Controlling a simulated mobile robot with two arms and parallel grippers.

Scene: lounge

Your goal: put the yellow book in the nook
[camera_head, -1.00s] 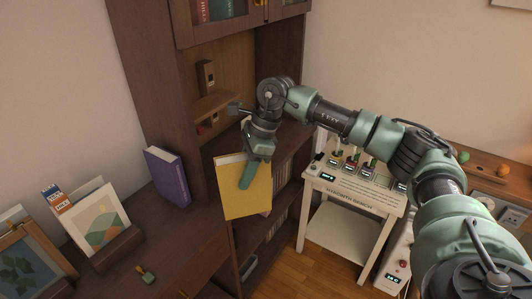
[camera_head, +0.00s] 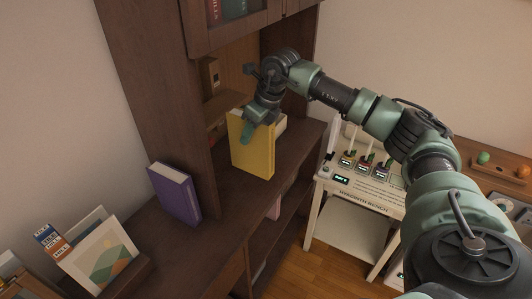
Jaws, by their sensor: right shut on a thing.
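The yellow book (camera_head: 256,153) is held upright in my right gripper (camera_head: 250,128), whose fingers close on its upper part. The book is at the opening of the nook (camera_head: 238,62), a recess in the dark wooden cabinet above the counter. The gripper and book hide part of the nook's floor. I cannot tell whether the book's lower edge touches the surface. My left gripper is not in view.
A purple book (camera_head: 175,194) stands on the counter (camera_head: 190,240) left of the nook. A small shelf (camera_head: 222,103) with a wooden object is inside the nook. A framed picture (camera_head: 100,255) stands at lower left. A white bench (camera_head: 360,195) is at right.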

